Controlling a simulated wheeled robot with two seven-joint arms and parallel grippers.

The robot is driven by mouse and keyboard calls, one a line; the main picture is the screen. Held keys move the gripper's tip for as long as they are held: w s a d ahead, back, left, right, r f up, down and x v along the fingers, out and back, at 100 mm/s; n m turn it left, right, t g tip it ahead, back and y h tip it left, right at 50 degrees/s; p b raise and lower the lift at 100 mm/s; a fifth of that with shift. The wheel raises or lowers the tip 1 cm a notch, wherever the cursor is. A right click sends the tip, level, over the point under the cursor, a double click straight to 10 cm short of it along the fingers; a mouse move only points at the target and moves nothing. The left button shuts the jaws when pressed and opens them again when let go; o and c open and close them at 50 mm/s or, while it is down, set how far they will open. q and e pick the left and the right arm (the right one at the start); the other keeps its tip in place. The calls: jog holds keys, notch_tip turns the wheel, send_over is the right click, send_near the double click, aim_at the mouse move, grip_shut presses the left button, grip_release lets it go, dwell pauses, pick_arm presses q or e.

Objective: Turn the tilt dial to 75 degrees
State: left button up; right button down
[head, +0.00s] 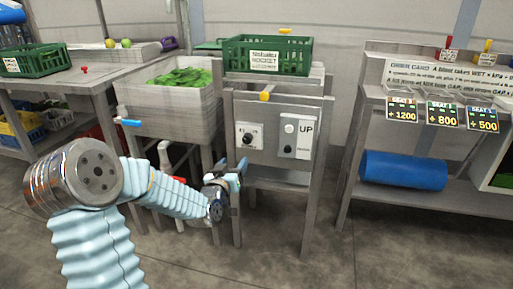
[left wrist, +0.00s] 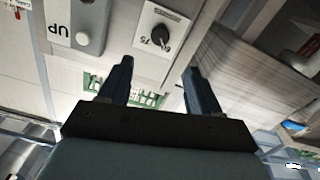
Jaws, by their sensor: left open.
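The tilt dial (head: 247,139) is a black knob on a white plate on the front of the grey metal stand. It shows larger and upside down in the left wrist view (left wrist: 160,37), with a printed 75 beside it. The knob's exact pointer direction is too small to read. My left gripper (head: 238,170) is in front of the stand, below and a little left of the dial. Its two dark fingers (left wrist: 158,68) are open with nothing between them, and the dial lies beyond the tips, apart from them. My right gripper is not in view.
Right of the dial is a white UP panel (head: 297,136) with a round button. A yellow knob (head: 265,96) sticks out above. A sink of greens (head: 181,78) stands left, with a blue-handled tap (head: 128,122). A green crate (head: 240,57) sits on top. Floor at right front is free.

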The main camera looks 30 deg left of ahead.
aim_at(247, 140)
pick_arm(q)
jog(key=p+x, duration=0.1)
jog(key=x, duration=0.5)
jog(key=p+x, duration=0.1)
jog(key=x, duration=0.6)
jog(key=shift+w+a+r, duration=0.2)
jog(key=shift+w+r, duration=0.05)
jog(key=shift+w, duration=0.05)
jog(key=shift+c, duration=0.3)
jog(key=c, duration=1)
